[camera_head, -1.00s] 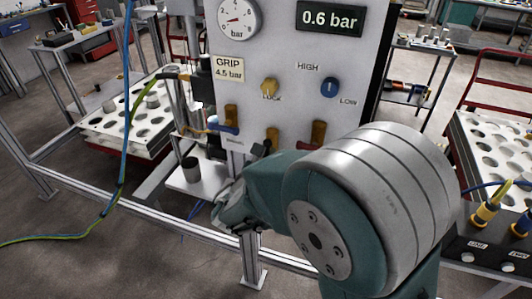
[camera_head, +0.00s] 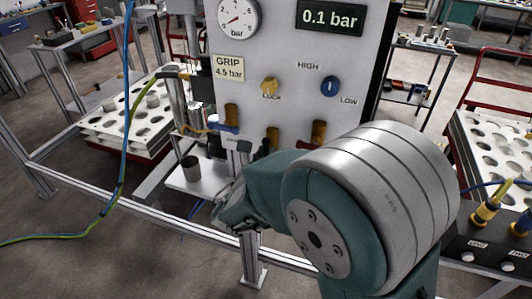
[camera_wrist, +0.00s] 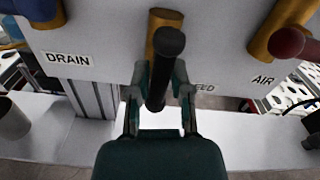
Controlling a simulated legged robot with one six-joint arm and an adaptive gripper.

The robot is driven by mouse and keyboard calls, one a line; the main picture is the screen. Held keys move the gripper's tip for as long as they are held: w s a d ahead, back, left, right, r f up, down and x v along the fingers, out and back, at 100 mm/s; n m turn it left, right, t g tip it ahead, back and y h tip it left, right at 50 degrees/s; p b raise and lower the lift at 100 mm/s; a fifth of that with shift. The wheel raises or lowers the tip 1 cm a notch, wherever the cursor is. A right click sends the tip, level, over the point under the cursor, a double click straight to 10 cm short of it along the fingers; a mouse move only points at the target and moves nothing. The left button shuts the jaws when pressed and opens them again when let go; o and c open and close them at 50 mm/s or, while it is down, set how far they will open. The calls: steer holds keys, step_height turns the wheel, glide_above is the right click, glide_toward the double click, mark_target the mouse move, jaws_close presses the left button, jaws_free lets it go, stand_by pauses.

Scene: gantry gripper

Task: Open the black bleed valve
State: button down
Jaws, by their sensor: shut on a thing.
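The black bleed valve handle (camera_wrist: 163,68) is in the middle of the wrist view, sticking out toward me from a brass body (camera_wrist: 160,22). My gripper (camera_wrist: 160,88) is shut on this handle, one finger on each side. The label behind it is partly hidden, with only its last letters showing. In the head view my gripper (camera_head: 254,153) is at the lower edge of the white panel (camera_head: 290,50), mostly hidden by my own arm. The pressure display (camera_head: 330,17) reads 0.1 bar.
A blue handle (camera_wrist: 36,8) by the DRAIN label (camera_wrist: 68,59) is on the left, and a dark red handle (camera_wrist: 294,44) by the AIR label (camera_wrist: 263,80) on the right.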

steer(key=c, duration=0.5)
jaws_free()
steer(key=shift+a, duration=0.15)
steer(key=shift+c, duration=0.2)
steer(key=v, duration=1.2)
